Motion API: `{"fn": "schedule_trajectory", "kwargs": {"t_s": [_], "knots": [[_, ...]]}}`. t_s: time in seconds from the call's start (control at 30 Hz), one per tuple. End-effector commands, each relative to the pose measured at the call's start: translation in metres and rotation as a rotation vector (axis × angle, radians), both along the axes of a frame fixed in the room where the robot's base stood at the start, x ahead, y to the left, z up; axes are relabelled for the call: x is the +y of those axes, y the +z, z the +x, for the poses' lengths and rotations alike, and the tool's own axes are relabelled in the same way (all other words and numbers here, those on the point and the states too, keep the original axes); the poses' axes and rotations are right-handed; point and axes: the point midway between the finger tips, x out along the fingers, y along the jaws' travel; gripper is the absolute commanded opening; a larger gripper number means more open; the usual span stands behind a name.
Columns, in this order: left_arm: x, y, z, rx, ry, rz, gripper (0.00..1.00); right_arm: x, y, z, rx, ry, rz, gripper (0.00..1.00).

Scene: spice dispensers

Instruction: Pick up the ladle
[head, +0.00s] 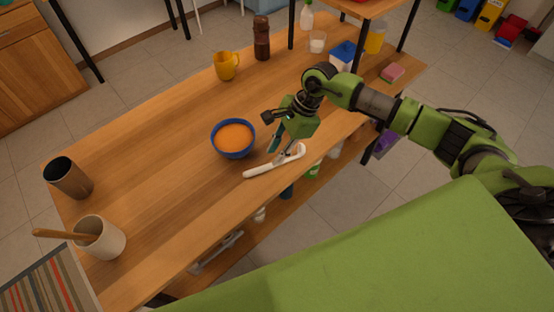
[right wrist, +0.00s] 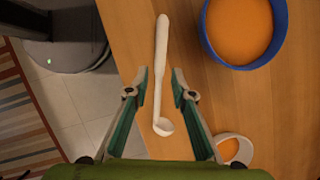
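The white ladle (head: 260,170) lies on the wooden table near its front edge, just in front of the blue bowl (head: 233,152) of orange contents. In the right wrist view, the ladle (right wrist: 161,45) has its thick handle pointing up and its small scoop at the lower end. My right gripper (head: 279,150) is open above the ladle. In the right wrist view, its fingers (right wrist: 159,78) stand on either side of the ladle's thin shaft, with gaps on both sides. The gripper covers part of the ladle in the head view. My left gripper is not in view.
The blue bowl (right wrist: 285,25) is right of the handle. A yellow mug (head: 226,66) and brown bottle (head: 262,38) stand farther back. The table's left middle is clear.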

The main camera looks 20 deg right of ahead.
Motion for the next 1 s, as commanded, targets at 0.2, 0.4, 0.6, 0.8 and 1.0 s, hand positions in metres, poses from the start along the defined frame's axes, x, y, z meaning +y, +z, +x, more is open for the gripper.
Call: {"fn": "schedule_trajectory", "kwargs": {"t_s": [0.2,0.4,0.6,0.8,1.0], "knots": [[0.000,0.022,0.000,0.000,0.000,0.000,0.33,0.016,-0.024,0.000,0.005,0.000,0.003,0.23],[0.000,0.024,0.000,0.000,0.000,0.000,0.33,0.022,-0.044,0.002,0.002,0.000,0.002,0.23],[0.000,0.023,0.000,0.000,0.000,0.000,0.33,0.022,-0.045,0.002,0.001,0.000,0.001,0.23],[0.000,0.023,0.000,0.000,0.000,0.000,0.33,0.022,-0.045,0.002,0.001,0.000,0.001,0.00],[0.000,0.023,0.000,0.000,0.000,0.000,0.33,0.022,-0.044,0.002,0.001,0.000,0.002,0.00]]}}
